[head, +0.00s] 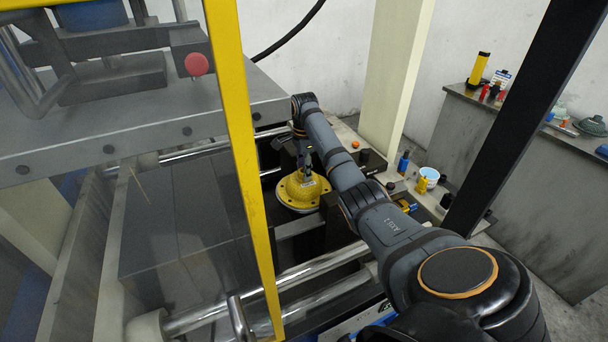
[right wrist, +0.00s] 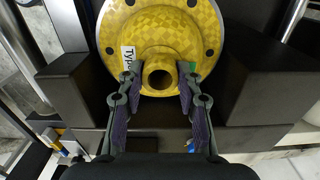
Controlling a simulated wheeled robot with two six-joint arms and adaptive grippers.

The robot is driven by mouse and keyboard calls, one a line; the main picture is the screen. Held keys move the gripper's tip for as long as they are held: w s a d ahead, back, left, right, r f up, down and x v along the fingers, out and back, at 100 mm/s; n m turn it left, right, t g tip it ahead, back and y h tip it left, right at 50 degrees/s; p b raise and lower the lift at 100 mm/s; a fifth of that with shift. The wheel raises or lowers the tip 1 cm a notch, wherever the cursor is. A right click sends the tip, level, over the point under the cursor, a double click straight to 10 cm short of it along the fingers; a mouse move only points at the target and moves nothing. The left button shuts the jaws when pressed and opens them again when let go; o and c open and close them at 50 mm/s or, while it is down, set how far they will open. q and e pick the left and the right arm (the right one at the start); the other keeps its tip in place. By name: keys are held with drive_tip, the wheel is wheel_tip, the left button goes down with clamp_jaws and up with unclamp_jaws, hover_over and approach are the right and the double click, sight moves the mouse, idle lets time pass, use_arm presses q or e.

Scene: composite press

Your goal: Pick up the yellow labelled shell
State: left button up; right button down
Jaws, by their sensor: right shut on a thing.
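The yellow labelled shell (head: 297,194) is a round flanged dome with bolt holes in its rim, beside the press at mid picture in the head view. In the right wrist view the shell (right wrist: 165,30) shows a patterned yellow face, a hollow central neck and a white label starting "Typ". My right gripper (head: 306,172) reaches down to it from above. In the right wrist view the right gripper (right wrist: 158,88) has its two fingers on either side of the neck, shut on it. I cannot tell whether the shell rests on its support. My left gripper is out of view.
A yellow frame post (head: 240,140) stands left of the shell. Dark blocks (right wrist: 75,90) flank the shell in the wrist view. A ledge to the right holds a blue-white cup (head: 429,175) and small bottles. A side bench (head: 500,130) carries several items.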

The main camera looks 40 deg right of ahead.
wheel_tip(320, 180, up, 6)
drive_tip(key=shift+f+p, duration=0.2)
drive_tip(key=shift+p, duration=0.1)
wheel_tip(320, 180, up, 4)
drive_tip(key=p, duration=0.4)
drive_tip(key=shift+r+p, duration=0.25)
drive_tip(key=shift+p, duration=0.1)
